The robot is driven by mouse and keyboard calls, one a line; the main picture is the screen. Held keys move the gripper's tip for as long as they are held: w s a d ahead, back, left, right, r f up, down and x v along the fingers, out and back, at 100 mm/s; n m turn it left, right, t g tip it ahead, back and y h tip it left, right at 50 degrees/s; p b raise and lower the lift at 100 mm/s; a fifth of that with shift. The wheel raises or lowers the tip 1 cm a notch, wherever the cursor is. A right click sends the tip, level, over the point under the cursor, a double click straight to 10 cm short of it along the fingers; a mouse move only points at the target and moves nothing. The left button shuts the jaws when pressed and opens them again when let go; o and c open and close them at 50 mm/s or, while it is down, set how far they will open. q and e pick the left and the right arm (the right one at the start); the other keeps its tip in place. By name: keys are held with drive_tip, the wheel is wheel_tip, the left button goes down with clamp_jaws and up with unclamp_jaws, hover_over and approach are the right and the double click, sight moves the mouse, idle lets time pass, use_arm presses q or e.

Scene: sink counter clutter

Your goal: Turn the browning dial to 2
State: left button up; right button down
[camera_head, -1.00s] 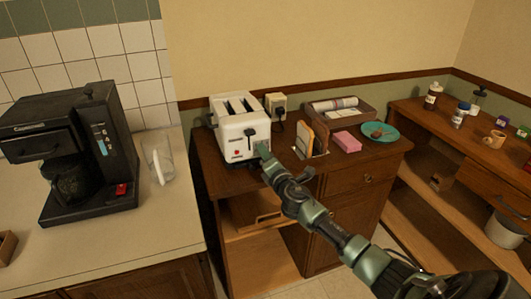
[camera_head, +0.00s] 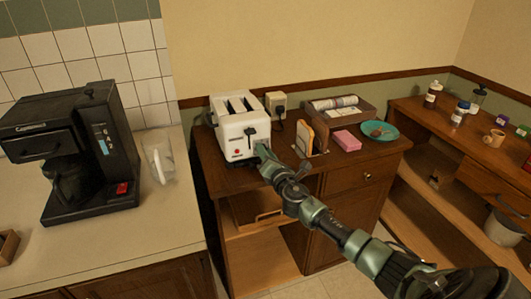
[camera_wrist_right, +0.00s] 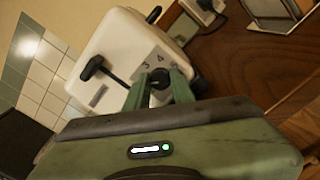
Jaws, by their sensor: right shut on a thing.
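The white toaster (camera_head: 238,125) stands on the wooden cabinet, its lever side facing me; it fills the upper left of the right wrist view (camera_wrist_right: 115,45). The black browning dial (camera_wrist_right: 158,80) sits between my right gripper's fingers, partly hidden by them. The numbers 3 and 4 show on the grey plate beside it; the dial's pointer cannot be read. My right gripper (camera_head: 262,150) is shut on the dial at the toaster's lower right, also seen in the right wrist view (camera_wrist_right: 159,92). The black lever (camera_wrist_right: 92,68) is left of the dial. My left gripper is out of view.
A sliced-bread holder (camera_head: 306,140), a pink block (camera_head: 347,141), a teal plate (camera_head: 391,132) and a paper tray (camera_head: 350,116) share the cabinet top. A wall outlet (camera_head: 277,102) is behind the toaster. A black coffee maker (camera_head: 118,150) stands on the left counter.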

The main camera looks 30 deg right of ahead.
drive_tip(key=shift+f, duration=0.1)
drive_tip(key=c, duration=1.2)
unclamp_jaws()
drive_tip(key=shift+s, duration=0.1)
drive_tip(key=v, duration=0.7)
drive_tip(key=shift+s, duration=0.35)
